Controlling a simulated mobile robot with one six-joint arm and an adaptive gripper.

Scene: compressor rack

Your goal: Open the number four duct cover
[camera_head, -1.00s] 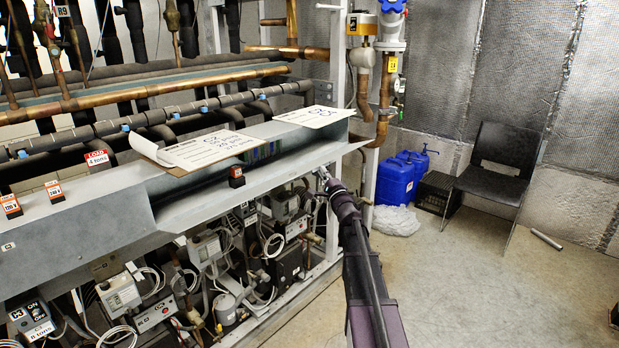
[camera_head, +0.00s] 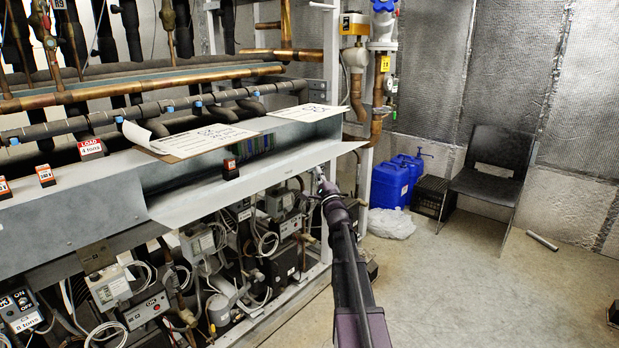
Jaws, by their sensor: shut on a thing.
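A long grey sheet-metal duct cover (camera_head: 270,178) hangs tilted outward along the front of the grey duct (camera_head: 70,205). A gap behind its upper side shows a dark interior with coloured wires (camera_head: 262,146). I cannot read a number four on it. My gripper (camera_head: 319,176) is at the cover's lower front edge, toward its right end. It is shut on that edge; the fingertips are small, and their exact hold is hard to see. My dark arm reaches up to it from the bottom of the view.
Handwritten cardboard sheets (camera_head: 190,137) lie on the duct top. A small orange-and-black block (camera_head: 230,169) sits by the cover. Compressor controls and cables (camera_head: 215,270) crowd below. Blue jugs (camera_head: 390,184), a black crate (camera_head: 431,196) and a chair (camera_head: 488,180) stand right. Floor at lower right is mostly clear.

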